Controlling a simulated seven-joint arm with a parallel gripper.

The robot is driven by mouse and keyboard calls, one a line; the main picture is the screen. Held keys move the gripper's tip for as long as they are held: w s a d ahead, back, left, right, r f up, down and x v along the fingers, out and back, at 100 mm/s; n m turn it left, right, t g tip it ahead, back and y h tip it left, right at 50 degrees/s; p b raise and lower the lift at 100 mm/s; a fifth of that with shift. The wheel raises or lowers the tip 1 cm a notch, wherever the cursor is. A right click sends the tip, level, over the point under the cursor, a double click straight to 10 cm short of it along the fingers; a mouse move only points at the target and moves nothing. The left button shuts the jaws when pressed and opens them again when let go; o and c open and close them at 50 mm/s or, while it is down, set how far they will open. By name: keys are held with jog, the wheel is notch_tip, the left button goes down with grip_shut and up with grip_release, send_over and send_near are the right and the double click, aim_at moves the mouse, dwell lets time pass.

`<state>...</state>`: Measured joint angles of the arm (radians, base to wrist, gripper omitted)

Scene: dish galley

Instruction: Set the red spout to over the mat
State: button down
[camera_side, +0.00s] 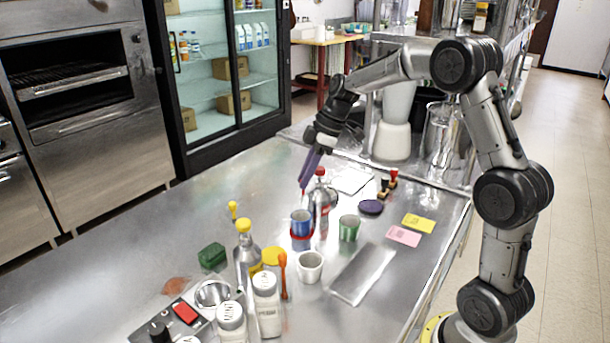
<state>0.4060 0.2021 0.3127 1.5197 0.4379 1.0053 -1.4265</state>
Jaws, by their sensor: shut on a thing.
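My gripper (303,184) points down over the back middle of the steel counter, its purple fingers closed. A thin reddish piece shows at the fingertips, which I take for the red spout (303,197); most of it is hidden or too small to make out. It is above and behind a blue cup (301,222) with a red band around it. A bottle with a red top (321,172) stands just right of the fingers; I cannot tell whether they touch. A flat silvery rectangle (362,274), possibly the mat, lies at the front right of the cups.
A yellow-topped bottle (246,255), shakers (267,304) and an orange utensil (283,275) crowd the front. The counter's left side is mostly clear.

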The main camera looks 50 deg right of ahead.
jog(key=shift+r, duration=0.1)
jog(key=c, duration=0.8)
grip_release()
jog(key=shift+o, duration=0.2)
jog(key=v, duration=1.3)
jog(key=shift+r, duration=0.4)
jog(key=shift+s, duration=0.1)
